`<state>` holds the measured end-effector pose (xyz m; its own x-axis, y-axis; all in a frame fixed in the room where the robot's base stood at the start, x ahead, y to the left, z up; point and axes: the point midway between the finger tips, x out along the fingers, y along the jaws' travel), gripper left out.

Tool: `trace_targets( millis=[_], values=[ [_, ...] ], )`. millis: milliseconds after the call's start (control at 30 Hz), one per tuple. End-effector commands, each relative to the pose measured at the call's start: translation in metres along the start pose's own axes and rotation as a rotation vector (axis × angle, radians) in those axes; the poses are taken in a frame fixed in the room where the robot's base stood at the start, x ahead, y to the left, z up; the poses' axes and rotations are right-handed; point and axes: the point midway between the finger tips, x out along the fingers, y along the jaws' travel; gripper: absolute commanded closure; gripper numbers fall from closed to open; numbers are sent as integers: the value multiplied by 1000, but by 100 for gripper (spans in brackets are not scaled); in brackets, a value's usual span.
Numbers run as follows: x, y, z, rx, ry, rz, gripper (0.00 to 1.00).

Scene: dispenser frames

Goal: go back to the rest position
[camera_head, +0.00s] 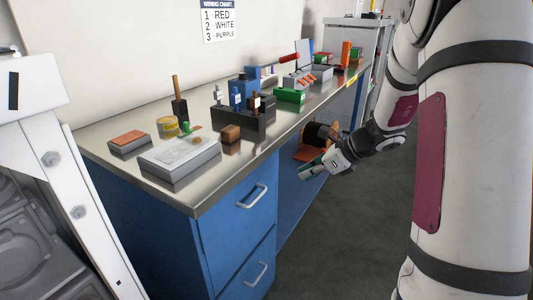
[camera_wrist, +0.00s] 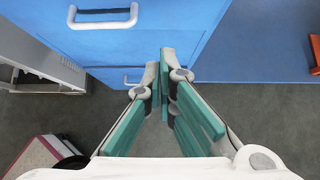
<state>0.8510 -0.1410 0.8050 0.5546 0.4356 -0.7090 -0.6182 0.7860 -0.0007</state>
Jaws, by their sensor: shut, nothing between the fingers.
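My gripper (camera_head: 308,171) is in front of the blue bench's side, below the level of the steel top and to the right of the drawers in the head view. Its green-padded fingers also show in the wrist view (camera_wrist: 159,72), where their tips come together with nothing between them. They point toward the blue drawer fronts (camera_wrist: 145,40) and the grey floor shows beneath. The arm reaches down from the right of the head view.
The steel benchtop (camera_head: 215,178) carries a grey box (camera_head: 180,155), a black holder with upright tools (camera_head: 245,125), a brown block (camera_head: 231,133) and green and orange items. Drawer handles (camera_head: 252,197) stick out. A wiring chart (camera_head: 219,20) hangs on the wall. Dark floor (camera_head: 350,235) is open at the front.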

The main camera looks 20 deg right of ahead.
Motion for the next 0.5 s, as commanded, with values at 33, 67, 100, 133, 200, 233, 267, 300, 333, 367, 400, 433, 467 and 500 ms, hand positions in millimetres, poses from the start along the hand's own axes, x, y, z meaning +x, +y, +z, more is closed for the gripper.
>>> trace_targets(
  millis=[33,67,100,133,200,233,267,300,333,367,400,433,467,500],
  values=[
    [0,0,0,0,0,0,100],
    [0,0,0,0,0,0,100],
    [-1,1,1,-5,0,2,100],
    [-1,3,2,-14,-1,5,100],
    [-5,13,11,-62,-3,22,100],
    [-8,21,16,-96,-3,35,100],
    [-11,30,22,-140,-4,50,100],
    [-17,44,31,-210,-4,74,100],
    [-22,58,38,-269,-4,97,100],
    [-27,72,44,-336,-3,120,100],
    [-36,92,52,-432,-1,153,100],
    [-42,108,57,-506,0,179,100],
    [-48,123,61,-580,3,205,100],
    [-57,144,64,-679,7,240,100]
  ],
)
